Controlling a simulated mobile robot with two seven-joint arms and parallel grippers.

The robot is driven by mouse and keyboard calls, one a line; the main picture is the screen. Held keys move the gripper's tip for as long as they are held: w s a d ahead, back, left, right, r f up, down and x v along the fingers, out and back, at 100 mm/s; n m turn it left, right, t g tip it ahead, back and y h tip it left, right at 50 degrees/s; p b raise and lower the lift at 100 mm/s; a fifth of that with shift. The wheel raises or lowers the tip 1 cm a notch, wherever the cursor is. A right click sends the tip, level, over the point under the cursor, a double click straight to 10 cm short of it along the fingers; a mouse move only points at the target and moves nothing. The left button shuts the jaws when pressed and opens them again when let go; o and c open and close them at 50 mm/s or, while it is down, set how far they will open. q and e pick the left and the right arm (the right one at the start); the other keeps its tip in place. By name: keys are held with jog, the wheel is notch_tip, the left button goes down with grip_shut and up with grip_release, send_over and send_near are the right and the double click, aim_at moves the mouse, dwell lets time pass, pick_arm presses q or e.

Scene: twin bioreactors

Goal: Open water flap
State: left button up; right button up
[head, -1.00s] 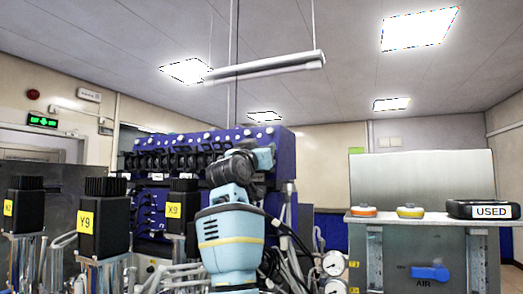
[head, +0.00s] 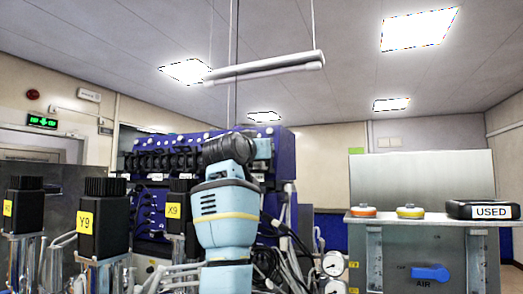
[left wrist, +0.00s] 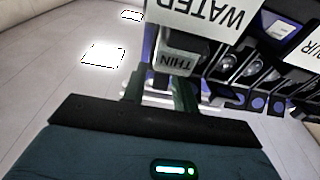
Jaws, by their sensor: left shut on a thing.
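In the left wrist view a white label reading WATER (left wrist: 205,15) appears upside down at the top. Just below it is a grey block marked THIN (left wrist: 174,62), also upside down. The fingers of my left gripper (left wrist: 160,85) stand on either side of this block and are shut on a part there. The exact contact is partly hidden by the block. My right gripper is in neither view.
Black-topped units with yellow labels, including Y9 (head: 101,215) and X9 (head: 177,210), stand left of my arm. A steel bench (head: 390,232) with a black USED tray (head: 483,210) stands farther right.

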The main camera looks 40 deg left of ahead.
pick_arm(q)
jog(key=g, duration=0.2)
jog(key=g+h, duration=0.1)
jog(key=g, duration=0.1)
jog(key=shift+r+g+h, duration=0.3)
jog(key=shift+r, duration=0.1)
jog(key=shift+w+r+g, duration=0.1)
jog(key=shift+g, duration=0.3)
dwell(0.3)
jog(key=o, duration=0.7)
jog(key=shift+c, duration=0.2)
jog(key=v, duration=0.7)
jog(key=shift+s+r, duration=0.15)
jog(key=shift+s, duration=0.2)
